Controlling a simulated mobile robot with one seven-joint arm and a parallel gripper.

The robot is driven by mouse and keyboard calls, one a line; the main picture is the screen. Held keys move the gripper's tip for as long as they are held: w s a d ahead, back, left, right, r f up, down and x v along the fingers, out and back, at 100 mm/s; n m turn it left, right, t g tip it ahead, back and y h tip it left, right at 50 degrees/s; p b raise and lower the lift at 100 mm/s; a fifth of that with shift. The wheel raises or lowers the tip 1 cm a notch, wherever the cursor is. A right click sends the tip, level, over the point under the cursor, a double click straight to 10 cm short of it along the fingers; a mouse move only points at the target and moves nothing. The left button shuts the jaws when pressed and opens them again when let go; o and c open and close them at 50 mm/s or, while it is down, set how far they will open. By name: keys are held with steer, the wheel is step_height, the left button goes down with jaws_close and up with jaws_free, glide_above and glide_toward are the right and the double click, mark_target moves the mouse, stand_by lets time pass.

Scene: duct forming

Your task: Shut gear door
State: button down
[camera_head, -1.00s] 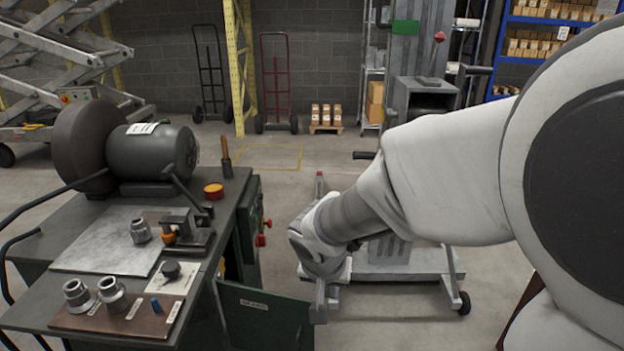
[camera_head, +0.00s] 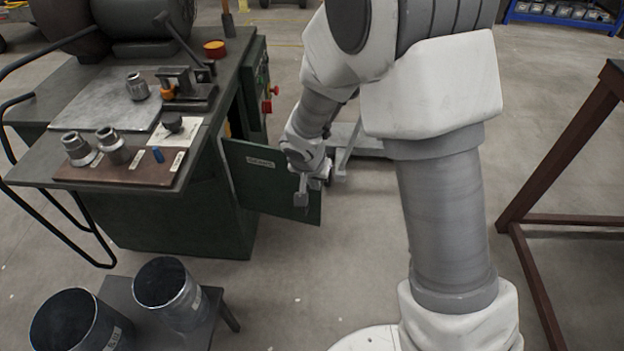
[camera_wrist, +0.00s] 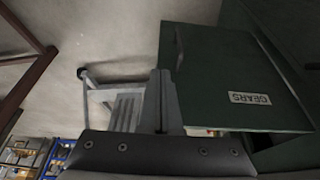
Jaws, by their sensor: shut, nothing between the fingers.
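The gear door (camera_head: 268,184) is a dark green panel with a small "GEARS" label. It stands open, swung out to the right from the green machine cabinet (camera_head: 180,215). In the wrist view the door (camera_wrist: 215,85) fills the upper right, its label upside down. My gripper (camera_head: 302,198) is in front of the door's face, towards its free edge. In the wrist view my gripper's fingers (camera_wrist: 161,85) are together and empty, overlapping the door's edge in the picture. I cannot tell whether they touch it.
Collars (camera_head: 111,146) and a lever fixture (camera_head: 188,92) sit on the machine top. Two dark metal cylinders (camera_head: 168,285) stand on a low stool at the lower left. A brown metal frame (camera_head: 560,165) is at the right. Open floor lies between.

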steer(key=shift+w+d+r, duration=0.15)
steer(key=shift+w+d, duration=0.1)
steer(key=shift+w, duration=0.6)
steer(key=shift+w+d+r, duration=0.1)
steer(key=shift+w+d, duration=0.1)
steer(key=shift+w, duration=0.6)
